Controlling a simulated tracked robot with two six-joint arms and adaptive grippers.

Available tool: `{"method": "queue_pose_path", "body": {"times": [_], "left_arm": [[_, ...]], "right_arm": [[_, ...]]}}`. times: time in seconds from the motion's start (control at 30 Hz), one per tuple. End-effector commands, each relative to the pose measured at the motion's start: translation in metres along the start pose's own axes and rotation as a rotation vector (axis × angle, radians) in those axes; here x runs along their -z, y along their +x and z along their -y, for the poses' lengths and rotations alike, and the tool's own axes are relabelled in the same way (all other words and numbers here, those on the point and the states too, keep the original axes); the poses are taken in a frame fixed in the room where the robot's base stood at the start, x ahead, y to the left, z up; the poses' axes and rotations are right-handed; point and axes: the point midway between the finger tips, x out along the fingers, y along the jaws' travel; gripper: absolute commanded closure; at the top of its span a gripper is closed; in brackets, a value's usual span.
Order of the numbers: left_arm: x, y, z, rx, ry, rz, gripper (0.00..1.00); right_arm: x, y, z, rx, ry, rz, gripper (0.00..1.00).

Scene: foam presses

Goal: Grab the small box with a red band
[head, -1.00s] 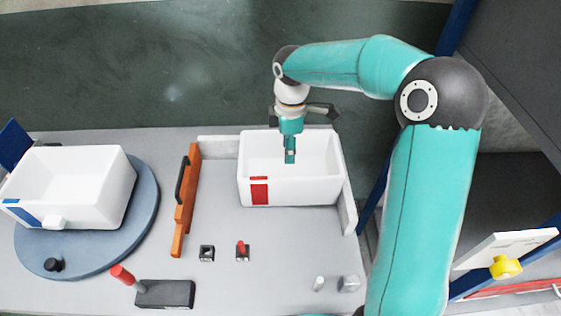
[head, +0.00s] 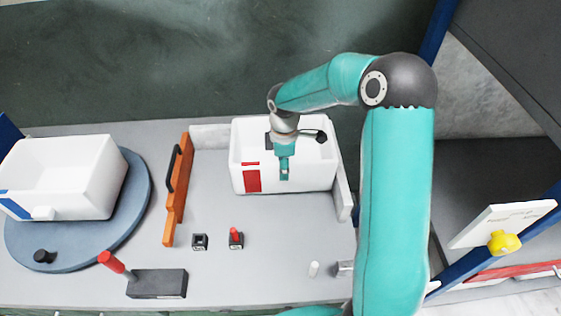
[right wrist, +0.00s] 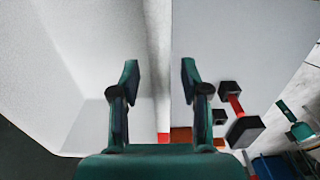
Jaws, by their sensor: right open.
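The small white box (head: 312,180) with a red band (head: 252,179) on its front wall stands open-topped at the back middle of the table. My right gripper (head: 284,174) is over its front wall, right of the red band. In the right wrist view the right gripper (right wrist: 160,75) is open, its two fingers apart with the box's wall (right wrist: 158,45) running between them. The box's inside lies to the left there, and a bit of the red band (right wrist: 163,138) shows below. I cannot tell if the fingers touch the wall. My left gripper is not in view.
A second white box (head: 85,185) with a blue mark sits on a blue-grey turntable (head: 125,235) at left. An orange bar (head: 176,205) with a black handle stands between. Small black blocks (head: 200,242) and a red-handled lever (head: 112,262) lie in front.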

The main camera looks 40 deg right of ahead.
Motion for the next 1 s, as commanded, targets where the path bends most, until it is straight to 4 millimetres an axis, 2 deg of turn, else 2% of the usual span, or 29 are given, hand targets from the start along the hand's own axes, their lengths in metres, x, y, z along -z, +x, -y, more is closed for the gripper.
{"method": "queue_pose_path", "body": {"times": [0.03,0.17,0.47,0.73,1.0], "left_arm": [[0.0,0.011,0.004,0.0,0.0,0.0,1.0],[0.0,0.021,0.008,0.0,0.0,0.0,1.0],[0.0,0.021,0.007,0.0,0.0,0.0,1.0],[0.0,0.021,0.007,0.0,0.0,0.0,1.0],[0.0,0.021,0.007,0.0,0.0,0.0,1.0]], "right_arm": [[0.0,0.015,-0.001,0.001,0.0,0.0,0.54],[0.0,0.03,0.0,0.001,0.0,0.0,0.54],[0.001,0.031,0.0,0.0,-0.001,0.0,0.54],[0.001,0.031,-0.001,0.0,-0.002,0.0,0.99],[0.002,0.031,-0.001,0.0,-0.003,0.0,1.0]]}}
